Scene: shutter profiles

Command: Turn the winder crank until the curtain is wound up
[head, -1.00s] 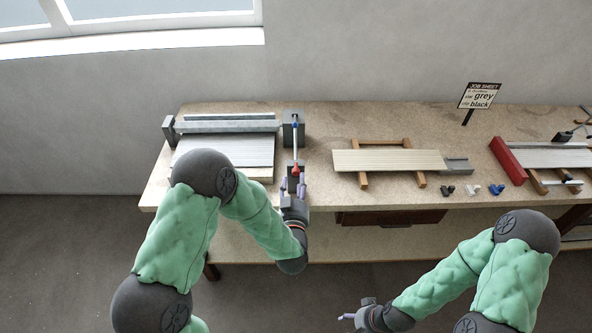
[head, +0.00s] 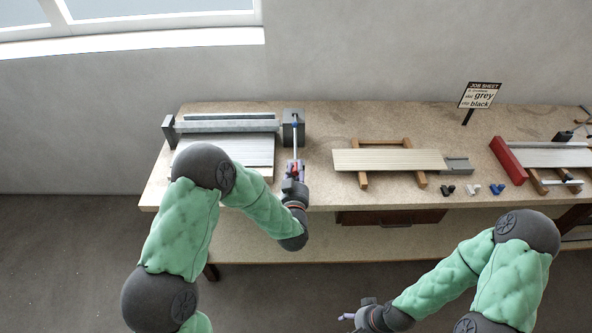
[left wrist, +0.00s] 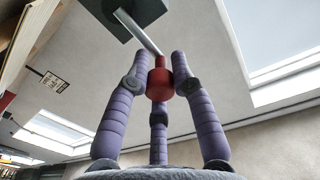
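The winder stands at the left of the bench, with a grey roller (head: 225,127) and a dark end block (head: 289,117). The pale slatted curtain (head: 256,151) lies flat in front of the roller, partly hidden by my left arm. The crank (head: 296,140) is a light bar pointing toward the bench's front edge. Its red knob (left wrist: 160,84) is between the purple fingers of my left gripper (left wrist: 160,66), which look closed against its sides. My left gripper (head: 294,170) covers most of the knob in the head view. My right gripper (head: 350,317) is low, away from the bench; its opening is unclear.
A cream slatted panel (head: 385,160) lies on wooden supports mid-bench. Small black, white and blue parts (head: 473,189) lie right of it. A job sheet sign (head: 481,95) stands behind. A red-ended frame (head: 508,160) is at the right. Bare bench separates crank and panel.

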